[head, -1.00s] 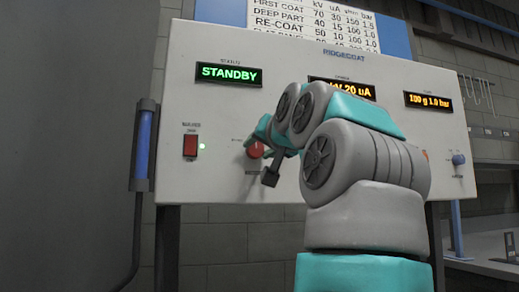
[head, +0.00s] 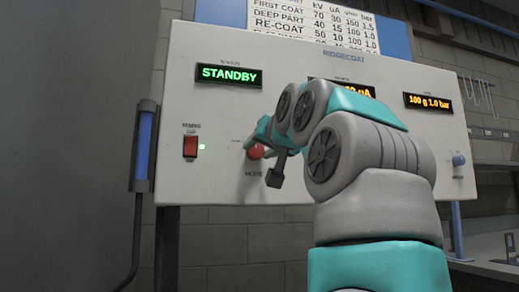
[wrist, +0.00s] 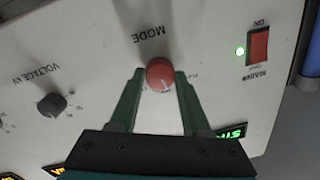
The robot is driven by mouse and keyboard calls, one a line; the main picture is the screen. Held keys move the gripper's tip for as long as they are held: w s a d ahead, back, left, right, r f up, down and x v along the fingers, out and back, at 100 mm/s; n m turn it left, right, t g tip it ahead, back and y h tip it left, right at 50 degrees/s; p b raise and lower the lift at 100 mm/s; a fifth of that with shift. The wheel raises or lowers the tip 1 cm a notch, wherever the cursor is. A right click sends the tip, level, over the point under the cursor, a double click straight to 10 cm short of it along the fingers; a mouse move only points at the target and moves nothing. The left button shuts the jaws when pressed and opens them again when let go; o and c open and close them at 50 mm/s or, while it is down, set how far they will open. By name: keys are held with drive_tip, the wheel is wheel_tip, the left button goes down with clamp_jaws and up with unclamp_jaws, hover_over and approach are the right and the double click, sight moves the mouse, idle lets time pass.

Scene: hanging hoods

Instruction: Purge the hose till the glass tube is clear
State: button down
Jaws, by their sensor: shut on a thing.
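The red MODE knob (head: 255,151) sits on the white control panel (head: 225,112). It also shows in the wrist view (wrist: 160,74), upside down with a pale pointer mark. My gripper (wrist: 159,76) has its two green fingers on either side of the knob and is shut on it. In the head view my gripper (head: 260,148) is partly hidden by my own arm. The status display (head: 229,75) reads STANDBY in green. A blue tube (head: 143,145) stands upright in a dark bracket left of the panel, with a dark hose (head: 137,225) below it.
A red mains switch (head: 190,146) with a lit green lamp is left of the knob. A dark voltage knob (wrist: 51,104) shows in the wrist view.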

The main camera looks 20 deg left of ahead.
drive_tip(key=shift+f, duration=0.1)
idle(0.4)
drive_tip(key=shift+n+p, duration=0.55)
drive_tip(key=shift+n, duration=0.85)
drive_tip(key=shift+d+r+n+h+p, duration=0.1)
drive_tip(key=shift+r+n+h+p, duration=0.2)
drive_tip(key=shift+n+p, duration=1.85)
drive_tip(key=shift+n, duration=0.85)
drive_tip(key=shift+c, duration=1.8)
unclamp_jaws()
drive_tip(key=shift+f, duration=0.1)
drive_tip(key=shift+s, duration=0.15)
